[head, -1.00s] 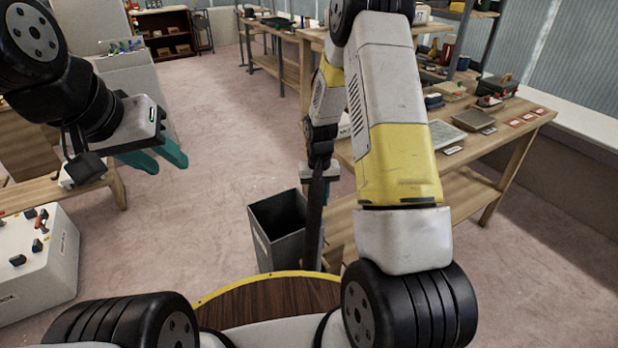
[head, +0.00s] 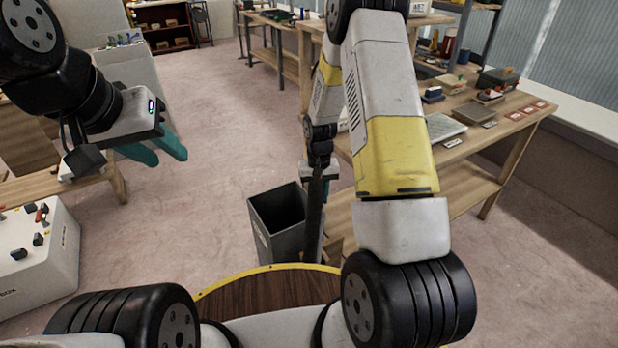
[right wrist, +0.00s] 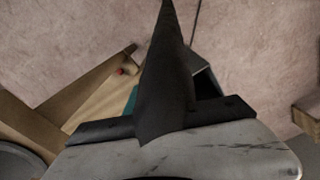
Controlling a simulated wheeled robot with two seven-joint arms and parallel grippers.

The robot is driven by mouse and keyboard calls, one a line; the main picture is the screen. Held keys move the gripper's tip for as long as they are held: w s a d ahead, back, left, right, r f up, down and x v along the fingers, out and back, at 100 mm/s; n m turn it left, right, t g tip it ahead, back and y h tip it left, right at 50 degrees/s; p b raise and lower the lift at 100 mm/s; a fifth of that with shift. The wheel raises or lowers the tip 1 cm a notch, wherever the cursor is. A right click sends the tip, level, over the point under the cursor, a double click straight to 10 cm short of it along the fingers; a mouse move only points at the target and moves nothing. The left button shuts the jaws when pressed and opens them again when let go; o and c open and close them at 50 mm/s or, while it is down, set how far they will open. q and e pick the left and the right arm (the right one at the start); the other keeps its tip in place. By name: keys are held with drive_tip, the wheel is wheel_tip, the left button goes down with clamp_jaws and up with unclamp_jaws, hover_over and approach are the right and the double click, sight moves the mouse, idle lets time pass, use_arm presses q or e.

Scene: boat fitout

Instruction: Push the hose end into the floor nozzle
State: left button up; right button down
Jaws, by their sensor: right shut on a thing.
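My right gripper (head: 328,170) is low beside the workbench, partly covered by my own arm. It is shut on a long dark tapering piece (head: 314,215), which hangs down beside a grey bin. In the right wrist view the dark piece (right wrist: 165,85) runs up the picture from the jaws and narrows to a tip. I cannot tell whether it is the hose or the nozzle. A bit of teal finger shows beside it. My left gripper (head: 160,154) is at the left above the floor, its teal fingers apart and empty. No separate mating part can be made out.
An open grey bin (head: 279,222) stands on the floor, close to the dark piece. A wooden workbench (head: 470,180) with trays and boxes is at the right. A white box with knobs (head: 40,255) is at the lower left. The middle floor is clear.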

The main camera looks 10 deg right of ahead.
sight(318, 205)
drive_tip(key=shift+f, duration=2)
idle(0.3)
drive_tip(key=shift+s+f, duration=0.1)
drive_tip(key=shift+f, duration=0.25)
drive_tip(key=c, duration=1)
unclamp_jaws()
drive_tip(key=shift+r, duration=0.15)
